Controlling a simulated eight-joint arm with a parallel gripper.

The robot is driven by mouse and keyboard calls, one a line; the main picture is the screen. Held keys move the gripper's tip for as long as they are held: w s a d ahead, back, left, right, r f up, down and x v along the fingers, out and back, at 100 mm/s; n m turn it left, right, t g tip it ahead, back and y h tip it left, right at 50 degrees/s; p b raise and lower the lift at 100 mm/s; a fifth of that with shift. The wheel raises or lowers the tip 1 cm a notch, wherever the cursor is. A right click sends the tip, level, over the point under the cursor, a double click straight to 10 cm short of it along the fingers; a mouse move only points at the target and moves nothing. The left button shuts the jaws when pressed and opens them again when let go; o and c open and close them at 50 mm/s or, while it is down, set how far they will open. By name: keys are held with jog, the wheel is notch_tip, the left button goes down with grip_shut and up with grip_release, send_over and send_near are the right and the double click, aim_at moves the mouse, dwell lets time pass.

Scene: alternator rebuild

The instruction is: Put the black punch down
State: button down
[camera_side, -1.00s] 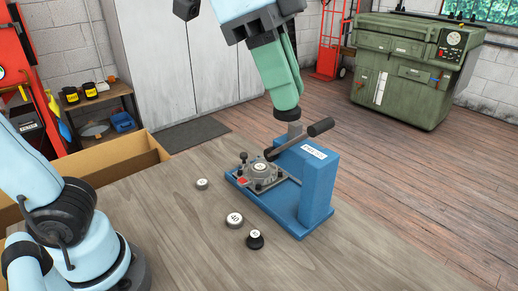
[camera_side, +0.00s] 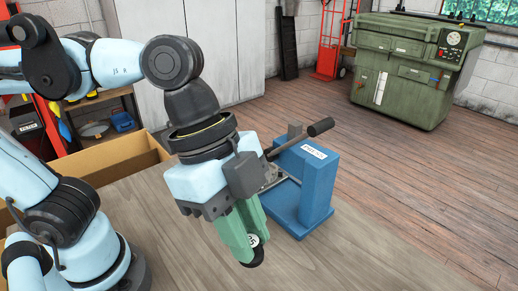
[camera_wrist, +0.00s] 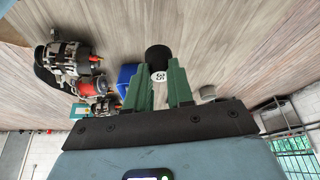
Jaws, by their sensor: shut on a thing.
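The black punch (camera_side: 257,262), with a white label on top, is between the fingertips of my gripper (camera_side: 248,245) in the side view. My gripper is shut on it and points down at the grey wooden table. In the wrist view the black punch (camera_wrist: 158,58) shows its label, reading 35, between the two green fingers (camera_wrist: 165,85). The punch is at or close to the tabletop; I cannot tell whether it touches.
The blue press (camera_side: 318,180) with its black-gripped lever stands right of my gripper. Alternator parts (camera_wrist: 75,65) are at the left there. The table (camera_side: 330,262) is bare at the front right.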

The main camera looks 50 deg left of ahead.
notch_tip(320, 180, down, 8)
jog(key=w+a+f, duration=0.2)
jog(key=w, duration=0.1)
jog(key=w+a+f, duration=0.2)
jog(key=w+f, duration=0.1)
jog(key=w+a+f, duration=0.1)
jog(key=w+f, duration=0.1)
jog(key=w, duration=0.2)
jog(key=shift+a+f, duration=0.2)
jog(key=shift+a, duration=0.2)
jog(key=shift+f, duration=2)
jog(key=shift+f, duration=0.1)
jog(key=c, duration=1)
grip_release()
